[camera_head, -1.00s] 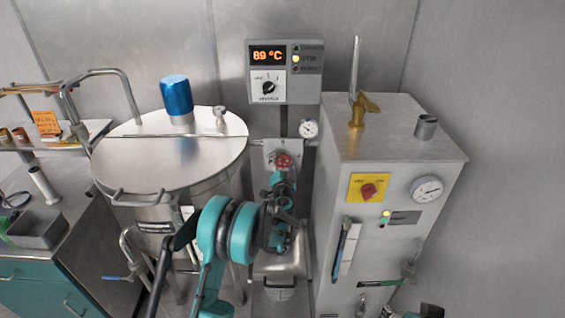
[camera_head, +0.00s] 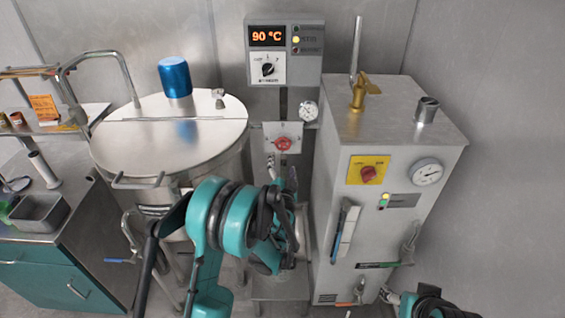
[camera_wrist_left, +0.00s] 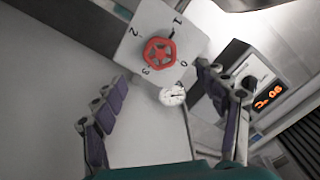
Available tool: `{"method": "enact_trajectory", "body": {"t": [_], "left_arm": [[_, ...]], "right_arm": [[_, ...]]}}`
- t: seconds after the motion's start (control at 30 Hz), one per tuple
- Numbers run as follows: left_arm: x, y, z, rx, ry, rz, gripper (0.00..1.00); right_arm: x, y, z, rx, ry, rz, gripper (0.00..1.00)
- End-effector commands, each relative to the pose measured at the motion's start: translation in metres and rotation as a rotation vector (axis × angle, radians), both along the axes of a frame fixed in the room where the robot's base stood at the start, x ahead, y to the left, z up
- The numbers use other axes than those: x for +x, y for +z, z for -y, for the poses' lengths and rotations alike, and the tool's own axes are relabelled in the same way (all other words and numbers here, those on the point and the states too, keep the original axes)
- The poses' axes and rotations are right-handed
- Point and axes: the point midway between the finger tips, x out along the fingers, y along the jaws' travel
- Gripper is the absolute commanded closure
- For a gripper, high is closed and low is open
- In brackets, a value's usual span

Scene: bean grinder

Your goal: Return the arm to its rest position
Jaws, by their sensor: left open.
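My left arm (camera_head: 212,225), teal and black, rises from the bottom of the head view and bends toward the wall unit. Its gripper (camera_head: 281,178) is partly hidden behind the arm, below the red valve knob (camera_head: 283,143). In the left wrist view the gripper (camera_wrist_left: 163,78) is open, with purple-padded fingers spread and nothing between them. The red knob (camera_wrist_left: 159,52) sits on a pale plate marked 0 to 3, beyond the fingertips and apart from them. My right gripper does not show; a teal and black part at the bottom right seems to be my right arm.
A lidded steel tank (camera_head: 170,140) with a blue cap stands left of the arm. A tall steel cabinet (camera_head: 385,130) stands close on the right. The control box (camera_head: 284,52) above reads 90 °C. A small gauge (camera_head: 308,110) is beside the knob. A counter (camera_head: 85,205) is far left.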

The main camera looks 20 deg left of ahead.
Motion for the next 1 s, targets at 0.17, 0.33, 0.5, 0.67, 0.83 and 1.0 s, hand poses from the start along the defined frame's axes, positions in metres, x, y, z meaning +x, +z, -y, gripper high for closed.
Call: {"method": "enact_trajectory", "body": {"t": [0.17, 0.33, 0.5, 0.67, 0.83, 1.0], "left_arm": [[0.000, 0.000, 0.000, 0.000, 0.000, 0.000, 0.27], [0.000, 0.001, 0.000, -0.001, 0.001, -0.001, 0.27], [-0.012, 0.020, -0.013, -0.052, 0.041, -0.023, 0.27], [-0.047, 0.051, -0.036, -0.170, 0.125, -0.096, 0.27], [-0.103, 0.068, -0.052, -0.312, 0.203, -0.214, 0.27], [-0.171, 0.066, -0.052, -0.455, 0.244, -0.358, 0.27]], "right_arm": [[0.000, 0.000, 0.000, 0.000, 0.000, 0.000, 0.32], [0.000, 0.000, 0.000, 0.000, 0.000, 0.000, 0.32], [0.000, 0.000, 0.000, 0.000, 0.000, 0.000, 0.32], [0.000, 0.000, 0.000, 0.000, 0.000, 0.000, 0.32], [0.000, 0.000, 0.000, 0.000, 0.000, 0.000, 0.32], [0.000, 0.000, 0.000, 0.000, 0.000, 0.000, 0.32]]}}
